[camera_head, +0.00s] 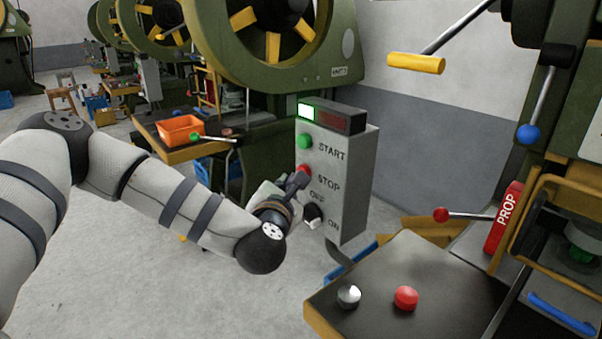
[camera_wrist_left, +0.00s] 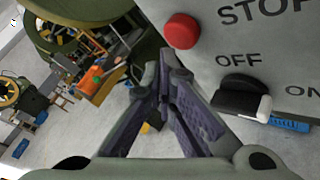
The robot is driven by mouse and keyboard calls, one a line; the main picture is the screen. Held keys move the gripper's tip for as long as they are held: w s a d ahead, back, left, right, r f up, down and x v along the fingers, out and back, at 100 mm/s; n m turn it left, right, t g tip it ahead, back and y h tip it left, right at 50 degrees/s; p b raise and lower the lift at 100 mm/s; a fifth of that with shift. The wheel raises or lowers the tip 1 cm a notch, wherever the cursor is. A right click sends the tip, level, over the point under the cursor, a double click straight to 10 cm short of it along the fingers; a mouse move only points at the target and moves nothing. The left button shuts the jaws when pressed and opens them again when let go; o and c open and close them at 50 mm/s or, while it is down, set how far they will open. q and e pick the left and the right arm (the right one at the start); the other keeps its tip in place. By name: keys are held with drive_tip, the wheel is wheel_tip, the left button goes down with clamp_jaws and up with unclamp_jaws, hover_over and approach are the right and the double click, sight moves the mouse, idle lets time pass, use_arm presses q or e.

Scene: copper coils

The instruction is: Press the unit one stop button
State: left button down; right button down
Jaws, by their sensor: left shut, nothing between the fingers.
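A grey control box (camera_head: 350,180) stands before a green press. It carries a green START button (camera_head: 306,141), a red STOP button (camera_head: 304,169) and a black OFF/ON knob (camera_head: 312,214). My left gripper (camera_head: 301,178) is shut and empty, its fingertips just below the STOP button and partly over it in the head view. In the left wrist view the red button (camera_wrist_left: 181,31) shows above and right of the fingertips (camera_wrist_left: 165,62). I cannot tell whether they touch it. The knob (camera_wrist_left: 240,98) lies to the right of the fingers there. My right gripper is out of view.
A lit green lamp (camera_head: 305,111) and a dark red panel (camera_head: 343,121) top the box. An orange bin (camera_head: 180,129) stands behind my left arm.

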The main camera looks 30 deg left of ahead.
use_arm(q)
drive_tip(key=shift+w, duration=0.1)
idle(0.5)
drive_tip(key=shift+w+d, duration=0.15)
drive_tip(key=shift+w, duration=0.15)
drive_tip(key=shift+w+d, duration=0.2)
drive_tip(key=shift+w, duration=0.25)
idle(0.6)
drive_tip(key=shift+s+r, duration=0.1)
drive_tip(key=shift+s+a, duration=0.35)
drive_tip(key=shift+s, duration=0.4)
drive_tip(key=shift+s, duration=0.1)
